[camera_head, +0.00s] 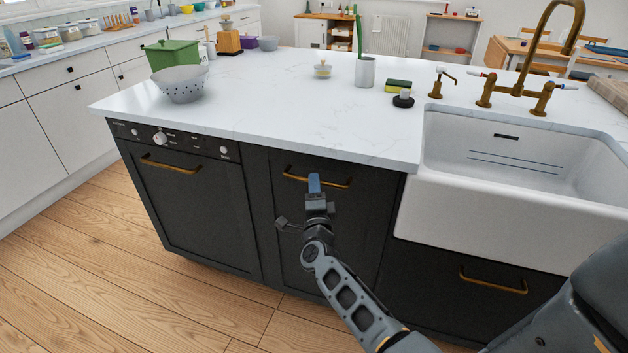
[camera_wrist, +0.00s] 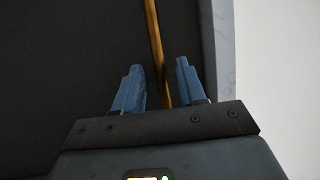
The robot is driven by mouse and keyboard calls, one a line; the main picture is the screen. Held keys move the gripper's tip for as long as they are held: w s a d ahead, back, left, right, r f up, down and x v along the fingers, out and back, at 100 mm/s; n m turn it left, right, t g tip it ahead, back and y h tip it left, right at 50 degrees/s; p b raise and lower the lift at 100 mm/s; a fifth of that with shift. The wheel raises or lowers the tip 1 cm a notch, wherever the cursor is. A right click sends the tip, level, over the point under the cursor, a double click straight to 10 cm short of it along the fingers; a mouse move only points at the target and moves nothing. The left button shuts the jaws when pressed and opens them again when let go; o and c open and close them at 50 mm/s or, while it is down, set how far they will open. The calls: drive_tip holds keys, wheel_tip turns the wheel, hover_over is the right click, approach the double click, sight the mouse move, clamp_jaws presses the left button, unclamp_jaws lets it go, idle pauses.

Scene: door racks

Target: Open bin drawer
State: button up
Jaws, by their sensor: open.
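The dark drawer front (camera_head: 287,230) in the middle of the island, under the white counter, looks closed. I take it as the bin drawer. Its brass bar handle (camera_head: 331,184) runs across near the top edge. My gripper (camera_head: 314,182) is in front of this handle and covers its middle part. In the wrist view, the handle (camera_wrist: 154,38) runs between the two blue fingers of my open gripper (camera_wrist: 158,68), with a gap on both sides. I cannot tell how deep the handle lies between the fingers.
A dishwasher (camera_head: 190,205) with a brass handle is to the left. The white sink (camera_head: 500,195) is to the right, above another brass-handled drawer (camera_head: 495,290). The counter (camera_head: 275,110) overhangs the fronts. The wooden floor (camera_head: 130,270) at left is clear.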

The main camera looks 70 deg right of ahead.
drive_tip(key=shift+x, duration=1.45)
drive_tip(key=shift+c, duration=0.2)
drive_tip(key=shift+a, duration=0.1)
clamp_jaws()
